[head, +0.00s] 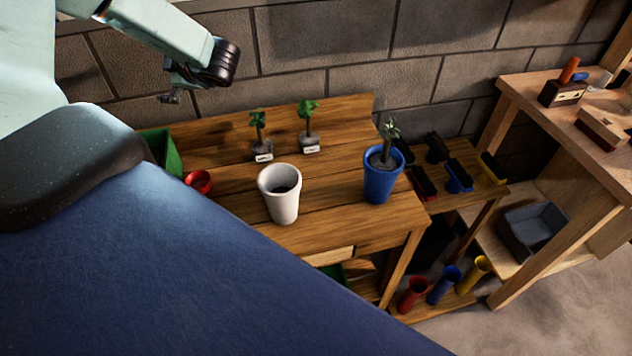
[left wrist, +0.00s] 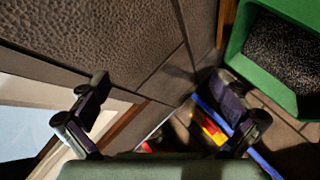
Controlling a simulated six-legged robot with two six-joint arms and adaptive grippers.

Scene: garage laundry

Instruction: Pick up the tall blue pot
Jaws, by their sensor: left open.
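The tall blue pot (head: 381,182) stands upright on the wooden bench, toward its right end. It holds a small green plant (head: 386,142) in dark soil. My left gripper (head: 172,97) is up at the left in the head view, in front of the block wall, well to the left of the blue pot and apart from it. In the left wrist view its two fingers (left wrist: 165,112) are spread wide with nothing between them. The blue pot cannot be made out in the left wrist view. My right gripper is not in view.
A white pot (head: 284,200) stands left of the blue pot on the bench (head: 335,225). Two small labelled plants (head: 310,138) stand behind it. A red pot (head: 199,182) and a green bin (head: 161,150) are at the left. A lower shelf with coloured bins (head: 458,175) adjoins the right.

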